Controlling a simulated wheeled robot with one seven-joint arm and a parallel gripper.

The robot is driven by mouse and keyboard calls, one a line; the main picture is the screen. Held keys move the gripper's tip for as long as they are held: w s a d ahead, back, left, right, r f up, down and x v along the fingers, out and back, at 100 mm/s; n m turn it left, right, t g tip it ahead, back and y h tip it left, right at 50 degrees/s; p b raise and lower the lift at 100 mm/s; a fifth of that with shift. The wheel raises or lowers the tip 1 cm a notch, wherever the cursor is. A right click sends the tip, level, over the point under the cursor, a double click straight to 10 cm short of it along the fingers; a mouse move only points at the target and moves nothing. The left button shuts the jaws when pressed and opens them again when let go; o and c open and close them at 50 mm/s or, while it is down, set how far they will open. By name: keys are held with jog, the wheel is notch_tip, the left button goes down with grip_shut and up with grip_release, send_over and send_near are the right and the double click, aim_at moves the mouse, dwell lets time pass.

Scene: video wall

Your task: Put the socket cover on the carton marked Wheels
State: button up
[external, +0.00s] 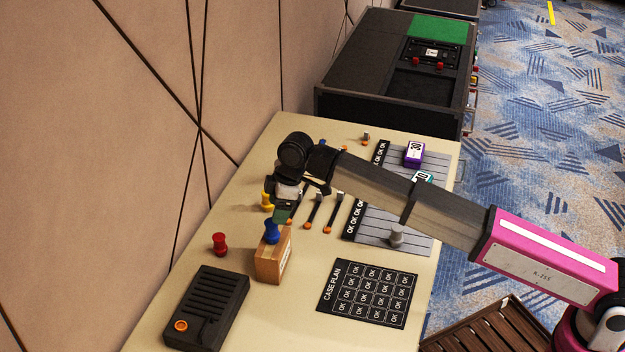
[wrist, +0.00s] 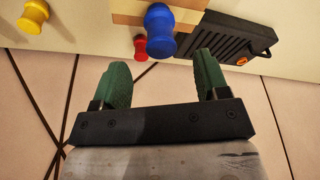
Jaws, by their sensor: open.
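A small wooden-brown carton (external: 268,263) stands on the beige table; the lettering on its side is too small to read. A blue peg-like piece (external: 271,232) shows at its top. In the wrist view the blue piece (wrist: 160,30) is in front of the brown carton (wrist: 124,17), beyond the fingertips. My gripper (external: 284,214) is just above and right of the blue piece in the external view. Its green fingers (wrist: 164,72) are apart with nothing between them. I cannot tell which object is the socket cover.
A red piece (external: 219,243) and a yellow piece (external: 267,201) stand nearby. A black case (external: 208,306) lies at the front left. A Case Plan mat (external: 326,293) lies right of the carton. Small tools (external: 312,212) and a grey knob (external: 397,236) lie beyond. The wall borders the left.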

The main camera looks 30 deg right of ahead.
jog(key=shift+v, duration=2.25)
jog(key=shift+w, duration=0.1)
